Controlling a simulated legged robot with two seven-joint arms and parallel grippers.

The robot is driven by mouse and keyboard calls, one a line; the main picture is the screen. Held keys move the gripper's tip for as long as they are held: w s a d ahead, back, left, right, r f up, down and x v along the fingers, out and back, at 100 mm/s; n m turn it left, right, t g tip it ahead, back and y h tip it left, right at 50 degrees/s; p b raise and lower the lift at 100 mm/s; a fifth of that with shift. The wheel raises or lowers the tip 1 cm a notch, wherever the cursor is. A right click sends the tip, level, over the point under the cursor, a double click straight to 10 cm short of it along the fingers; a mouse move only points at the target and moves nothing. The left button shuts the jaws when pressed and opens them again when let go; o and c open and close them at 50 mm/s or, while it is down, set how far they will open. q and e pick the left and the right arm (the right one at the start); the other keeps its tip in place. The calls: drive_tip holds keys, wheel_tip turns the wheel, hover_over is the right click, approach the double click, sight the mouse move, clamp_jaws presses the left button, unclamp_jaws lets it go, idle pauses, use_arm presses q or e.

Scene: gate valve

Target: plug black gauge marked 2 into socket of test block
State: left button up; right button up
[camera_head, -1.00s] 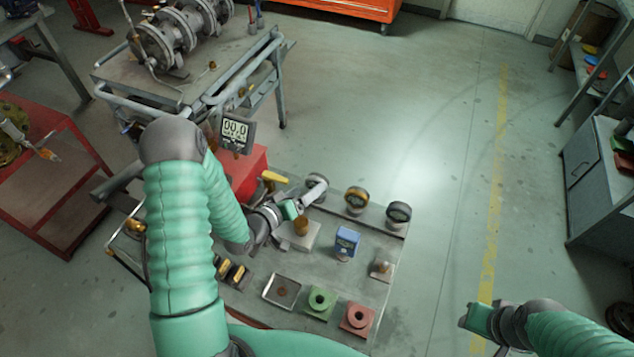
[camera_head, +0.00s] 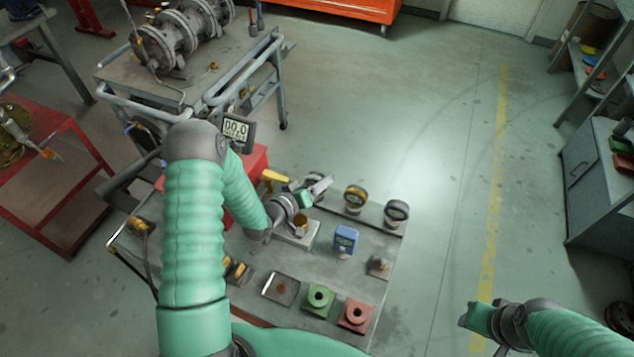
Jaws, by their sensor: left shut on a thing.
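My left gripper (camera_head: 319,188) reaches to the left end of the gauge row on the bench. It is shut on the left gauge (camera_head: 315,177), a round gauge mostly hidden behind the fingers. Two more round gauges stand to its right: one with a yellowish rim (camera_head: 355,197) and one dark grey to black (camera_head: 397,212). No number can be read on any of them. A pale block with a brass fitting (camera_head: 298,238), seemingly the test block, sits just below the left gripper, partly covered by it. My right gripper (camera_head: 480,322) is at lower right, away from the bench; its jaws are unclear.
The bench (camera_head: 350,273) also holds a blue device (camera_head: 345,241), a small brass fitting on a plate (camera_head: 379,266), a tray (camera_head: 281,288), a green block (camera_head: 319,299) and a red block (camera_head: 355,314). A digital display (camera_head: 237,130) stands behind my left arm.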

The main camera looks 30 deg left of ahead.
use_arm(q)
drive_tip(key=shift+f, duration=0.15)
drive_tip(key=c, duration=0.5)
drive_tip(key=shift+o, duration=0.2)
